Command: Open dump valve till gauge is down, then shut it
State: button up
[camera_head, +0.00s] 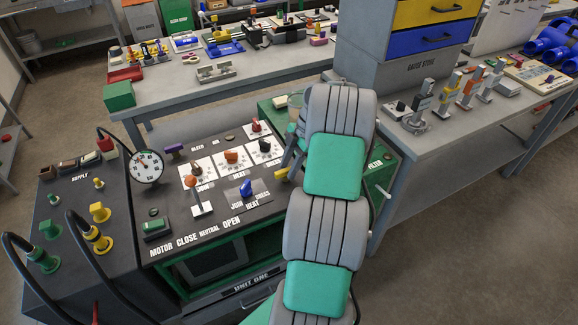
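The round white gauge (148,166) stands on a black hose at the left of the cart's panel. Its dial is too small to read surely. My gripper (287,168) is over the panel's right side, mostly hidden behind my grey and green arm. A small yellow part (281,174) shows right by its tips; I cannot tell whether they touch. No label clearly reading "dump" shows, so I cannot tell which control is the dump valve. A purple handle (174,149) sits near a "BLEED" label, and a lever with an orange knob (193,182) stands on the panel.
The supply block (75,215) with hoses is at left. A bench (475,125) stands close at right, another behind. My arm covers the panel's right edge.

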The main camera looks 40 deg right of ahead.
jog(key=shift+c, duration=0.7)
jog(key=shift+w+a, duration=0.15)
jog(key=c, duration=0.3)
grip_shut()
